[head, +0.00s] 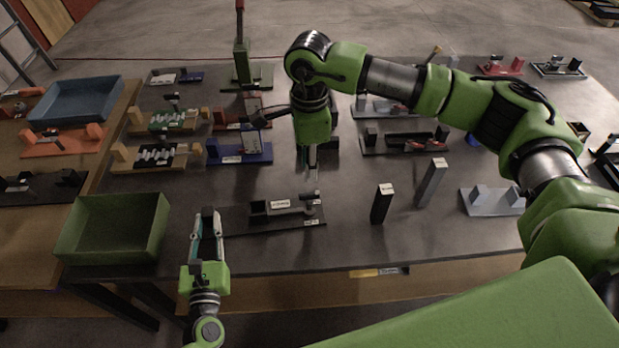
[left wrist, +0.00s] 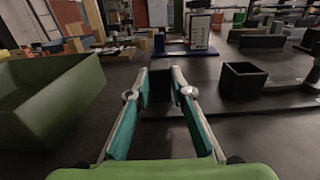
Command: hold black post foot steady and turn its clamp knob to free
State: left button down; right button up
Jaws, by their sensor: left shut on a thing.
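The black post foot (head: 240,217) lies near the front edge of the dark table. Its flat plate carries an open socket box, which also shows in the left wrist view (left wrist: 243,80), a white label and a clamp knob (head: 309,198) at the right. My left gripper (head: 207,216) is shut on the upright black block at the plate's left end. In the left wrist view the block (left wrist: 182,88) shows between the fingertips. My right gripper (head: 313,176) points down just above the knob. Its finger gap and any contact with the knob are unclear.
A green bin (head: 78,246) stands left of my left gripper. Two dark upright posts (head: 381,204) (head: 431,183) and a grey stand (head: 492,202) are to the right. A blue-based fixture (head: 238,155) and several others stand behind. The table front edge is close.

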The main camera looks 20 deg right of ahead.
notch_tip(320, 180, up, 3)
jog(key=shift+f, duration=0.2)
pick_arm(q)
jog(key=c, duration=1.7)
grip_release()
jog(key=shift+s, duration=0.1)
